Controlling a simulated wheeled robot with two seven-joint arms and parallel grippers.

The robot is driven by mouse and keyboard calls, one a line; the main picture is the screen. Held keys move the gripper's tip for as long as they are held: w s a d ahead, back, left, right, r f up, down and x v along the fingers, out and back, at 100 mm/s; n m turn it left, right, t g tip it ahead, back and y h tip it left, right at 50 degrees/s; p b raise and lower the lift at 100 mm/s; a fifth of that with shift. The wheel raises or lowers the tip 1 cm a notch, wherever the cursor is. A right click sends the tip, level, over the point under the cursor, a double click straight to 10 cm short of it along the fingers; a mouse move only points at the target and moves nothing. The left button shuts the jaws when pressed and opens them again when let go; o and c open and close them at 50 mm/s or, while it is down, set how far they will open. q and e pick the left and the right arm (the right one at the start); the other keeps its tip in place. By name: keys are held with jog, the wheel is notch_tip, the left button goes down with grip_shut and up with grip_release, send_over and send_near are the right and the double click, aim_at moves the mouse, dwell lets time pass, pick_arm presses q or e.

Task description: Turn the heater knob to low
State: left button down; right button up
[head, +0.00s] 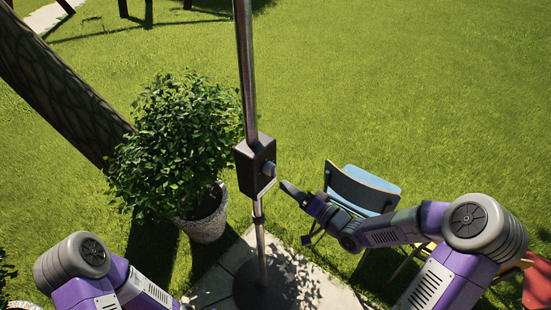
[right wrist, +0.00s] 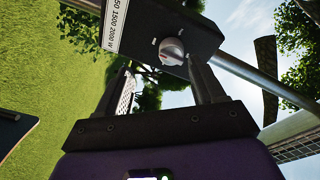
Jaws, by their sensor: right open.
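The heater control box (head: 251,168) is a dark box on a metal pole, with a grey round knob (head: 269,169) on its right side. In the right wrist view the knob (right wrist: 172,51) is light grey, on the dark box face (right wrist: 215,38) beside a white label (right wrist: 103,27) reading "50 1500 2000 W". My right gripper (head: 287,188) is to the right of and just below the knob. Its two fingers are apart, with the knob ahead of and between the tips; I cannot tell whether they touch it. My left gripper is out of view.
The pole (head: 246,70) rises from a dark round base (head: 264,286) on paving. A potted bush (head: 175,145) stands close on the left, and a blue chair (head: 362,188) stands behind my right arm. Open lawn (head: 400,80) lies beyond.

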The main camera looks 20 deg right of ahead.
aim_at(273, 173)
jog(key=w+a, duration=0.1)
jog(key=w, duration=0.1)
jog(key=w+a+r, duration=0.1)
jog(key=w, duration=0.1)
jog(key=w+a, duration=0.1)
jog(key=w, duration=0.1)
jog(key=shift+w+a+r, duration=0.2)
jog(key=shift+a+r, duration=0.15)
jog(key=shift+a, duration=0.05)
jog(key=c, duration=1)
jog(key=shift+c, duration=0.2)
